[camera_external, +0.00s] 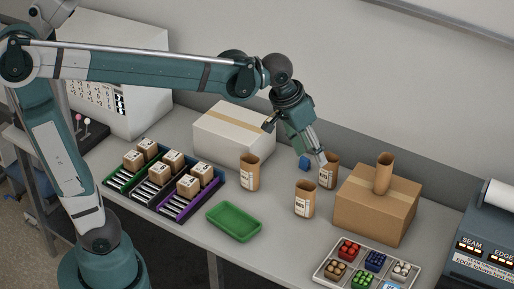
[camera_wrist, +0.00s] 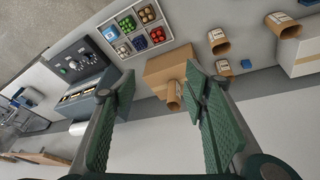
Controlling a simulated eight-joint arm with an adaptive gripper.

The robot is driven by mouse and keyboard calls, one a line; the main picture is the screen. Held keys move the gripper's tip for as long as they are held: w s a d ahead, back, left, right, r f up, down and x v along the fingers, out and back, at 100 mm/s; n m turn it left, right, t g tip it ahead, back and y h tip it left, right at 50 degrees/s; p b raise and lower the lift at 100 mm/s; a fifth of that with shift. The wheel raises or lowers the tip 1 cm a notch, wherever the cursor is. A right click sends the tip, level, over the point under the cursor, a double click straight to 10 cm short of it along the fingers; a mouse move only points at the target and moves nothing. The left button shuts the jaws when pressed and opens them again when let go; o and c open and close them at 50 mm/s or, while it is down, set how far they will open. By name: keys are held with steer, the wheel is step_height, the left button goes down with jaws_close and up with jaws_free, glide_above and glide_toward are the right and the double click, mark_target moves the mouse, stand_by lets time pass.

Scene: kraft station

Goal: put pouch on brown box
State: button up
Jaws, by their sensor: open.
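A brown kraft pouch (camera_external: 384,174) stands upright on top of the brown box (camera_external: 372,210) at the right; box (camera_wrist: 170,66) and pouch (camera_wrist: 173,96) also show in the wrist view. Three similar pouches stand on the table: one left of centre (camera_external: 250,173), one in front (camera_external: 305,200), and one at the back (camera_external: 328,175). My gripper (camera_external: 296,143) is open and empty, above the back of the table. One finger overlaps the back pouch's rim in the picture; I cannot tell whether they touch. In the wrist view, my gripper's fingers (camera_wrist: 158,72) are spread wide.
A blue cube (camera_external: 304,162) lies beside the back pouch. A white box (camera_external: 233,135) stands behind. A green tray (camera_external: 234,222), racks with small cartons (camera_external: 160,180), a compartment tray (camera_external: 365,265) and a sealing machine (camera_external: 482,245) surround the area. Table front centre is clear.

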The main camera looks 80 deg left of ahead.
steer(key=s+d+f+m+t, duration=0.1)
steer(key=s+f, duration=0.3)
steer(key=s, duration=0.6)
steer(key=s+d+f+m+t, duration=0.2)
steer(key=s+d+f, duration=0.2)
steer(key=s, duration=0.7)
steer(key=shift+m, duration=0.3)
